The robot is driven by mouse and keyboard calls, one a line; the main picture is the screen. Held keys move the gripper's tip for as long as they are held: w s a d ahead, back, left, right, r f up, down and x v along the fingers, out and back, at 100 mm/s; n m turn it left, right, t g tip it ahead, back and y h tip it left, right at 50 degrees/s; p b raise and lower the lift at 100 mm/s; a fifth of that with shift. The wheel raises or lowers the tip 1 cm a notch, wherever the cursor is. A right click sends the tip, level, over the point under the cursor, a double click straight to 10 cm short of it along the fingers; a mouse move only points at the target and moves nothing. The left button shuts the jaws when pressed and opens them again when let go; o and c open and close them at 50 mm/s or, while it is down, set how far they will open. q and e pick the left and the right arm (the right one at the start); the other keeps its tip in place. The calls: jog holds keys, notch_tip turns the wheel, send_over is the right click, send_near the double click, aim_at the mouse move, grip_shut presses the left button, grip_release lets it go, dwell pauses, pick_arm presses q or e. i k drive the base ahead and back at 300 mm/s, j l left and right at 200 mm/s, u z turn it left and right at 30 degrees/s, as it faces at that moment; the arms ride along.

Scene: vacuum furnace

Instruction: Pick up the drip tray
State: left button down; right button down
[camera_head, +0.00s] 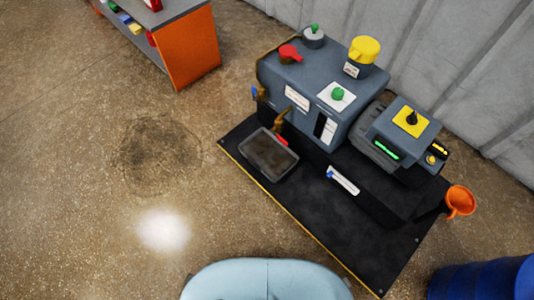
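The drip tray (269,154) is a shallow, dark grey rectangular tray with a lighter rim. It sits at the left end of a black base plate, just in front of the grey furnace machine, below a brown spout or tap (282,121). A small red part touches or lies close to its right rim. The tray looks empty. Neither of my grippers shows in the head view, so no gripper is seen near the tray.
The black base plate (310,205) has a yellow front edge. The grey machine (318,85) stands behind the tray, with a control box (402,138) to its right. An orange funnel (460,201) and blue drum (485,280) are at right. An orange cabinet (188,48) stands upper left. Floor at left is clear.

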aim_at(262, 149)
jog(key=i+j+z, duration=0.1)
jog(key=j+z, duration=0.7)
jog(key=i+l, duration=0.05)
